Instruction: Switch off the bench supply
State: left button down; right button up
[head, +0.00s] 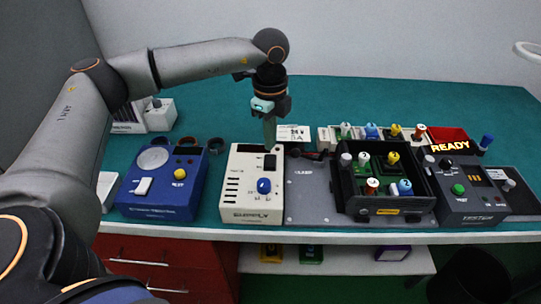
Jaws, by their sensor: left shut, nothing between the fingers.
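The bench supply (238,205) is a cream box marked SUPPLY near the front edge of the bench. Its top panel has a blue knob (264,186), dark slots on the left and a small dark switch (270,162) near the back right. Which way the switch is set is too small to tell. My left gripper (270,138) points down just above the back right of the supply, close behind the switch. Its fingers are shut with nothing between them. I cannot tell whether they touch the supply. My right gripper is not in view.
A blue device (127,199) stands left of the supply. A grey clamp plate (308,190) and a black tray (372,206) with several coloured-cap parts lie to the right. A tester (478,205) showing READY is further right. Green bench (220,98) behind is mostly clear.

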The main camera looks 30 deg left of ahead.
aim_at(270, 157)
pick_arm(q)
notch_tip(270, 157, up, 4)
jog(key=shift+r+p, duration=0.1)
jog(key=shift+p, duration=1.1)
